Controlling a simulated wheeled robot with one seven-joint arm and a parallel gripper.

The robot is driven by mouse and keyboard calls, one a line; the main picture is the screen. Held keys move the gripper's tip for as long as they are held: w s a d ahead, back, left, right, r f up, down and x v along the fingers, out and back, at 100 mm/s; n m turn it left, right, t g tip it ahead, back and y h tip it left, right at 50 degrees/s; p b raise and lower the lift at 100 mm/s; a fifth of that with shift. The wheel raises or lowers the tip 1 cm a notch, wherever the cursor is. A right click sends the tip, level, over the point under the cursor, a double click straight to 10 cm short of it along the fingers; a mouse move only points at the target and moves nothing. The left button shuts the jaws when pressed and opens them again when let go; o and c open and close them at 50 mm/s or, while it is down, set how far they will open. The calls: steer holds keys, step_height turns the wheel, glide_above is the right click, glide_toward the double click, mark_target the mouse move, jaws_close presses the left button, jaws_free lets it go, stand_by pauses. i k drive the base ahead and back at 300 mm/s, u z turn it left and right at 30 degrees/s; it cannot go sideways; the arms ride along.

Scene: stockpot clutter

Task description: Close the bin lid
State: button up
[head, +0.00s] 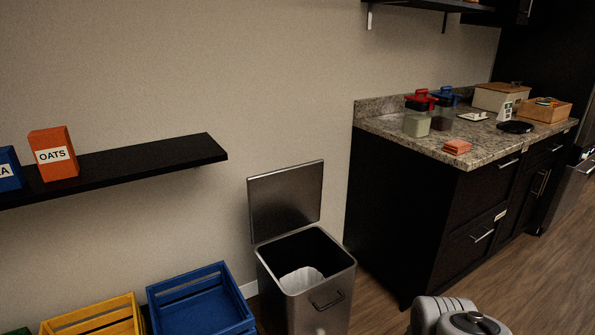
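A white crumpled liner or paper (301,280) shows inside the bin. A grey rounded part of my arm shows at the bottom edge, right of the bin and apart from it. My gripper's fingers are not in view.
Blue (202,297) and yellow (96,318) crates sit left of the bin. A black wall shelf (140,168) holds an orange OATS box (53,154) and a blue box (9,169). A granite counter (400,138) with jars and boxes stands right. Wood floor (520,275) is clear at lower right.

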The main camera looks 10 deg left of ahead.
mark_target(286, 200)
steer(key=i, duration=1.1)
steer(key=u, duration=1.75)
